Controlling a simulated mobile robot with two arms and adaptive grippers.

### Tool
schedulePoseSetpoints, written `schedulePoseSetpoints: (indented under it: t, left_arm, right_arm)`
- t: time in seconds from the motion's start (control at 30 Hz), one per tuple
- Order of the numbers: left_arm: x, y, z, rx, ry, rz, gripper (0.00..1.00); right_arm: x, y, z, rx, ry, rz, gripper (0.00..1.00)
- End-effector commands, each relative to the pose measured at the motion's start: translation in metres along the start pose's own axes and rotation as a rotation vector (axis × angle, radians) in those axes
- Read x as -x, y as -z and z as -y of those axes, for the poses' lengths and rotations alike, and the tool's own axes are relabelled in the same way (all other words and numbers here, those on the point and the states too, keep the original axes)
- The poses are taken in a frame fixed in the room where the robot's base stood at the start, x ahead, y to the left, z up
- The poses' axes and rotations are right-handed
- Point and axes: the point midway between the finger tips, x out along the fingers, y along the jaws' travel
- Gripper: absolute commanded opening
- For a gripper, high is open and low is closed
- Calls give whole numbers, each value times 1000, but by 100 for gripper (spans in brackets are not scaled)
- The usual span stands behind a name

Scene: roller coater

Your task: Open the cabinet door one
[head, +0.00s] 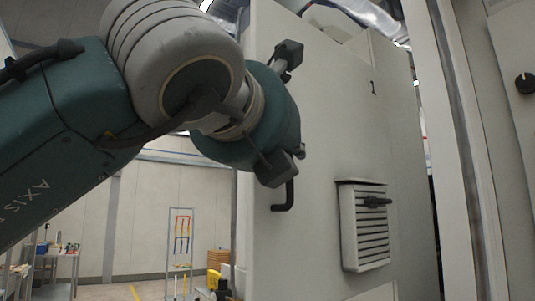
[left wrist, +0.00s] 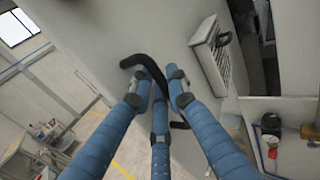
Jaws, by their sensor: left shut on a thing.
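Cabinet door one (head: 330,130) is a tall pale grey panel marked with a small "1", with a louvred vent low on it. It also shows in the left wrist view (left wrist: 110,30). Its black bar handle (head: 285,198) shows only at its lower end in the head view, below my wrist. In the left wrist view the handle (left wrist: 130,61) lies between the three blue fingers of my left gripper (left wrist: 158,86), which is shut on it. My teal wrist hides the fingers in the head view. My right gripper is in neither view.
A dark gap lies beside the panel's right edge, near a pale upright frame (head: 455,150). A wire rack (head: 180,250) and a bench (head: 55,262) stand farther back at left, with open floor around them.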

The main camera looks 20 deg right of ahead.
Motion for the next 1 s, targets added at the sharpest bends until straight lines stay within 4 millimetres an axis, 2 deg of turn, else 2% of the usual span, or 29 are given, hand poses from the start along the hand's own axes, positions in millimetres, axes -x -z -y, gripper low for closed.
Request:
schedulePoseSetpoints:
  t: [0.2,0.53,0.57,0.63,1.0]
  left_arm:
    - [-1,-1,7,-1,11,2,0]
    - [-1,-1,7,0,11,1,0]
    - [-1,-1,7,0,11,1,17]
    - [-1,-1,7,0,10,1,30]
    - [2,-1,7,0,11,1,31]
  right_arm:
    - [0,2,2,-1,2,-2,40]
    - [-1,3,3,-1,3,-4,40]
    - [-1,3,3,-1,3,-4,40]
    - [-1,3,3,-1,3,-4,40]
    - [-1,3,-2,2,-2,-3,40]
